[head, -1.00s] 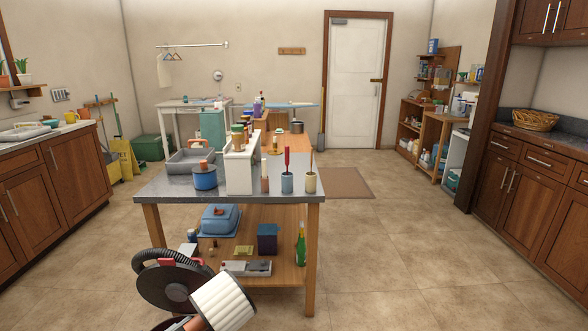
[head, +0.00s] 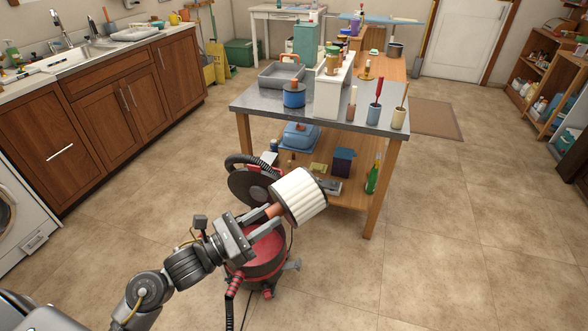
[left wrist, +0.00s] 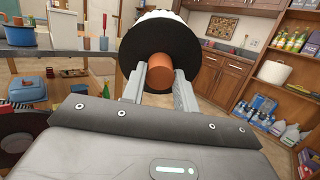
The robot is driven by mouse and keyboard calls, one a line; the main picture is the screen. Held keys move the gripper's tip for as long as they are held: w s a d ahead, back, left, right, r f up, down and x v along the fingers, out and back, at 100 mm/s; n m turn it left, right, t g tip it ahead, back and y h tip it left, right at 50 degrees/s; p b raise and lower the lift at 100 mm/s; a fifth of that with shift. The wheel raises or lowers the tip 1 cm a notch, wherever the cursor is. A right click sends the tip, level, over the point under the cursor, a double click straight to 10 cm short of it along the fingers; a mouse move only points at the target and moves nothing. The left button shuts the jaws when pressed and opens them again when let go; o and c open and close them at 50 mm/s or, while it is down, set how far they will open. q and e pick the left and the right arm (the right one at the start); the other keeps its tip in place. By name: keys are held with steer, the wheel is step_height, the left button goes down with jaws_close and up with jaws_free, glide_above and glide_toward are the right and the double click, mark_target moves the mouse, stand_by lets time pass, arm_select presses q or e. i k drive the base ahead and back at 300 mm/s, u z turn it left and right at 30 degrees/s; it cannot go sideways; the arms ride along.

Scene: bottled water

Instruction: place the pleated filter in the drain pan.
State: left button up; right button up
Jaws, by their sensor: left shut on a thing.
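The pleated filter (head: 298,195) is a white ribbed cylinder with a dark end cap and an orange stub. My left gripper (head: 275,211) is shut on the stub and holds the filter tilted in the air, in front of the work table. In the left wrist view the fingers (left wrist: 162,80) sit on either side of the orange stub (left wrist: 158,70), and the filter's dark cap (left wrist: 205,62) faces the camera. A shallow grey rectangular pan (head: 268,83), which looks like the drain pan, stands on the table's far left part. My right gripper is not in view.
A red canister vacuum (head: 262,258) with a raised black lid (head: 250,190) stands below the filter. The metal-topped table (head: 325,122) also bears a blue pot (head: 294,97), a white caddy (head: 330,95) and brush holders (head: 374,114). Floor right of the table is clear.

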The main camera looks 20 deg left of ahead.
mark_target(279, 86)
steer(key=z, duration=0.25)
steer(key=i, duration=1.55)
steer(key=u, duration=0.4)
